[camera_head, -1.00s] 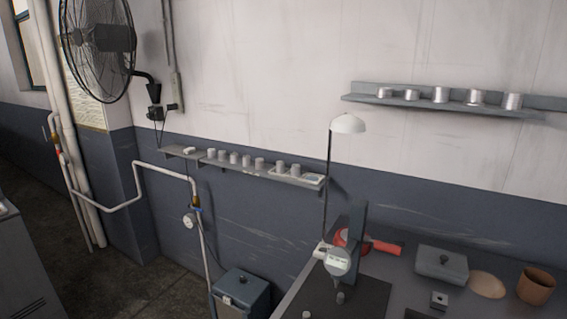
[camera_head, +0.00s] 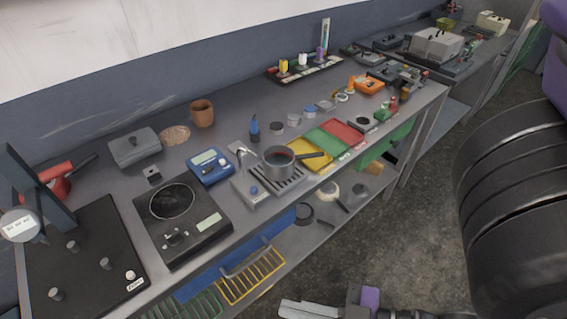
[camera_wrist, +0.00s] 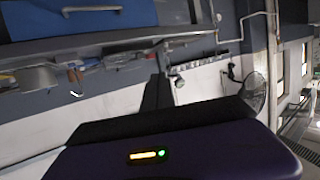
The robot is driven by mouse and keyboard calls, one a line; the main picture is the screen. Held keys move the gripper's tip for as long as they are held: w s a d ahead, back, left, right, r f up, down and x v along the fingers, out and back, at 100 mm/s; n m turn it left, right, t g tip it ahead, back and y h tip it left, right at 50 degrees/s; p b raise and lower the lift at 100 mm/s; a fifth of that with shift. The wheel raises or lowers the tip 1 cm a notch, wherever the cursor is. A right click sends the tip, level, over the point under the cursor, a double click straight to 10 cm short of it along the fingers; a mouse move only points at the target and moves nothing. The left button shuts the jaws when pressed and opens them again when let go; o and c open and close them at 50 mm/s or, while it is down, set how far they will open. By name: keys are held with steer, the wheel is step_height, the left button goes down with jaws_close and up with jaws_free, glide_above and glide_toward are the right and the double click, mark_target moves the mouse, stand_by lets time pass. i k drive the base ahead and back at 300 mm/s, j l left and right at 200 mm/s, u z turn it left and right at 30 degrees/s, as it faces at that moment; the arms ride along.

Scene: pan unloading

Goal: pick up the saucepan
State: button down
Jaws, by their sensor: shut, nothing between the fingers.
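The saucepan (camera_head: 279,164) is a small grey pot with dark reddish contents, standing upright on a slotted grey tray (camera_head: 292,183) at the middle of the bench. Its dark handle points right, over the yellow mat. My gripper (camera_head: 290,307) shows in part at the bottom edge of the head view, low in front of the bench and well apart from the saucepan. It is shut and empty. In the wrist view, its dark and purple body fills the lower part, and I cannot make out the saucepan there.
A hot plate (camera_head: 182,218) and a blue meter (camera_head: 210,167) stand left of the saucepan. A thin tap (camera_head: 241,151) and a blue bottle (camera_head: 254,129) are close behind it. Coloured mats (camera_head: 328,143) lie to its right. Below is a shelf with racks (camera_head: 250,275). Open floor lies right.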

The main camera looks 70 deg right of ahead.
mark_target(278, 161)
steer(key=j+z, duration=0.1)
steer(key=z, duration=0.35)
steer(key=i+j+z, duration=0.1)
steer(key=z, duration=0.35)
steer(key=j+z, duration=0.15)
steer(key=z, duration=0.3)
steer(key=j+z, duration=0.1)
steer(key=z, duration=0.35)
steer(key=j+z, duration=0.2)
steer(key=j, duration=0.2)
steer(key=k+j+z, duration=0.2)
steer(key=j, duration=0.15)
steer(key=j+z, duration=0.2)
steer(key=j, duration=0.2)
steer(key=k+j+z, duration=0.25)
steer(key=j+z, duration=0.2)
steer(key=j, duration=0.25)
steer(key=k+j, duration=0.25)
steer(key=j, duration=0.15)
steer(key=k+j, duration=0.25)
steer(key=j, duration=0.15)
